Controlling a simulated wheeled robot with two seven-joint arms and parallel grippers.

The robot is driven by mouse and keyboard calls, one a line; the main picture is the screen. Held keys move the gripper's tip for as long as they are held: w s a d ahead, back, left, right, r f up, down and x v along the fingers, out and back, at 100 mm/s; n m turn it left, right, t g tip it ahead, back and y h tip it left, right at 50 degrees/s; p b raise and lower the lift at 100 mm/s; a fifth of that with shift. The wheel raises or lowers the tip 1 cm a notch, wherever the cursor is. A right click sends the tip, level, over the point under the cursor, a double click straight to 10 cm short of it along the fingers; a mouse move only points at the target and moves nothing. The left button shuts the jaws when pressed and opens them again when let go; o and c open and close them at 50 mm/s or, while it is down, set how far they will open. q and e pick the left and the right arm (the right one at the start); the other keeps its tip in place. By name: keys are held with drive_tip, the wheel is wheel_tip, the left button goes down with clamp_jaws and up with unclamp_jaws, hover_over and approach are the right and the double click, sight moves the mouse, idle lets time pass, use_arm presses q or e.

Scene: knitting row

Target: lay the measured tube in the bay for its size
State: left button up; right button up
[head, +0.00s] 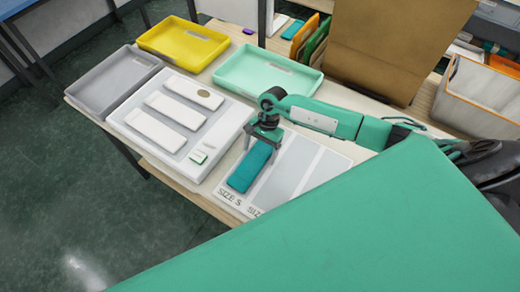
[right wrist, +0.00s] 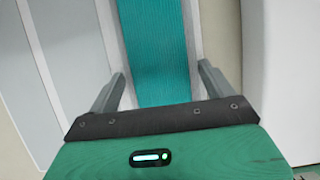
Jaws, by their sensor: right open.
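The teal tube (head: 248,168), a flat ribbed knitted piece, lies in the bay marked SIZE S, at the left side of the white sorting board (head: 229,197). My right gripper (head: 264,138) is over the far end of the tube. In the right wrist view the fingers of the gripper (right wrist: 160,80) stand apart, one on each side of the tube (right wrist: 158,50), with gaps between them and its edges. The neighbouring grey bay (head: 285,172) is empty; its label is partly hidden by a green panel. My left gripper is not in view.
Left of the board is a white fixture (head: 140,118) with pale pads and a small display. Grey (head: 113,78), yellow (head: 184,40) and mint (head: 268,72) trays stand behind it. A brown carton (head: 395,45) is at the back. The large green panel covers the front right.

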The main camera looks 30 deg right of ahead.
drive_tip(key=shift+r, duration=0.2)
drive_tip(key=b+v, duration=0.5)
drive_tip(key=v, duration=0.6)
drive_tip(key=shift+r, duration=0.4)
drive_tip(key=shift+d, duration=0.1)
